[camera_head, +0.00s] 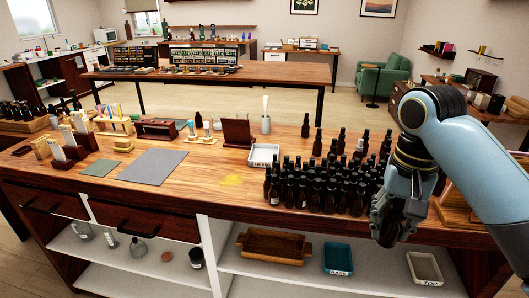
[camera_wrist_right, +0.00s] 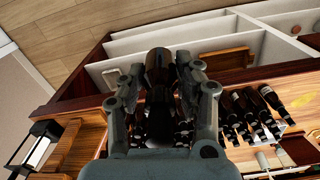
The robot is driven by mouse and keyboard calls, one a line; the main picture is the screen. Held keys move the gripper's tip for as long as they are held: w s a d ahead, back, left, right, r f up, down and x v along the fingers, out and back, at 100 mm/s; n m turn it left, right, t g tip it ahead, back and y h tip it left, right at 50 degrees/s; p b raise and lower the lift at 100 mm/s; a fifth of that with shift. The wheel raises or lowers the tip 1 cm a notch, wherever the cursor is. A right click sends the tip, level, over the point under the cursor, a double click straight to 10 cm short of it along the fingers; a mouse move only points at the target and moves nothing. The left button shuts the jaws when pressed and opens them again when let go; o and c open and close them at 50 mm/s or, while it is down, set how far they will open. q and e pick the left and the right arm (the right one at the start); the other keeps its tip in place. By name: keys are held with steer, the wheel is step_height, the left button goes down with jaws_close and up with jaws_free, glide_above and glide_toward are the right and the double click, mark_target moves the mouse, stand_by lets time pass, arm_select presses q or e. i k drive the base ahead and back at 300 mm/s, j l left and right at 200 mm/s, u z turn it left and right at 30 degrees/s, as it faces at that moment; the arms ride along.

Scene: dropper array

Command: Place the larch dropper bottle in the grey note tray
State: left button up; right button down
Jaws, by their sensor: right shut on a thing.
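My right gripper (camera_head: 393,222) is at the right front edge of the workbench, beside the crowd of bottles. It is shut on a dark brown dropper bottle (camera_wrist_right: 158,62), which shows between the fingers in the right wrist view. Its label is hidden, so I cannot tell whether it is the larch one. Another pale, greyish tray marked TOP (camera_head: 425,268) is on the shelf below. I cannot tell for sure which is the grey note tray. My left gripper is not in view.
Many dark bottles (camera_head: 315,187) stand close together left of my right gripper. A teal tray marked BASE (camera_head: 338,259) and a wooden tray (camera_head: 272,247) are on the lower shelf.

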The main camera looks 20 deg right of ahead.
mark_target(263, 162)
steer(key=i, duration=1.5)
